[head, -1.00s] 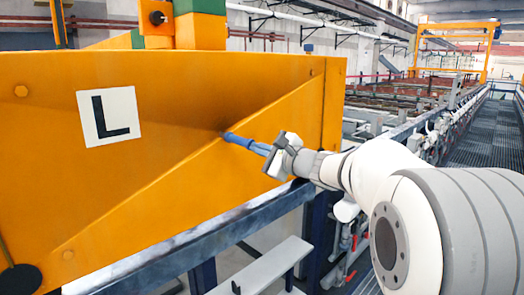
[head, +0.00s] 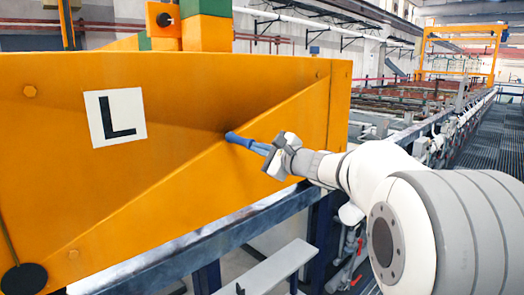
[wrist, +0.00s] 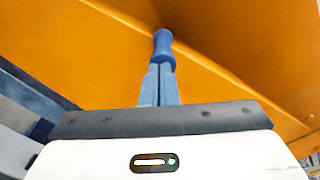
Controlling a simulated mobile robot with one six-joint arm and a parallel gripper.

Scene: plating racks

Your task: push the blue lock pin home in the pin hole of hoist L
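The blue lock pin (head: 237,138) stands out from the orange side panel of hoist L (head: 190,105), to the right of the L label, near a slanting raised edge. My gripper (head: 260,149) is right at the pin's near end. In the wrist view, the gripper's pale blue fingers (wrist: 160,83) are close together and meet the near end of the pin (wrist: 163,45). They look shut on it. The pin's far end is at the panel. The pin hole itself is hidden, so I cannot tell how deep the pin sits.
The white label with a black L (head: 115,117) is on the panel. A blue-grey rail (head: 190,247) runs below the hoist, with a pale grey plank (head: 268,268) under it. Racks and a grated walkway (head: 488,135) stretch back on the right.

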